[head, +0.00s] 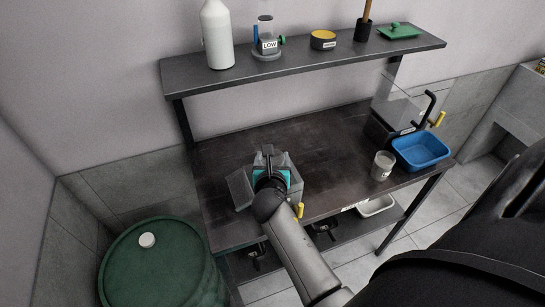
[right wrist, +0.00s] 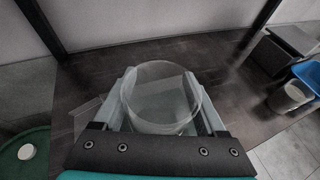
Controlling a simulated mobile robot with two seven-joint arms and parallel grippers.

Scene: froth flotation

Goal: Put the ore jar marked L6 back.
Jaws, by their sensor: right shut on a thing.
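My right gripper (right wrist: 162,112) is shut on a clear, round, open-topped jar (right wrist: 160,85), which stands between its two fingers and looks empty. In the head view the teal right gripper (head: 271,174) is over the left part of the dark bench and hides most of the held jar. Another jar (head: 383,165), with pale grey contents, stands upright on the bench beside the blue tub; it also shows in the right wrist view (right wrist: 290,97). No L6 mark can be read on either jar. My left gripper is not in view.
Clear panels (head: 239,189) are beside the right gripper. A blue tub (head: 421,150) and a black machine (head: 388,126) are at the bench's right end. The upper shelf (head: 290,64) holds a white bottle (head: 217,36) and other items. A green drum (head: 160,265) stands left. The bench middle is clear.

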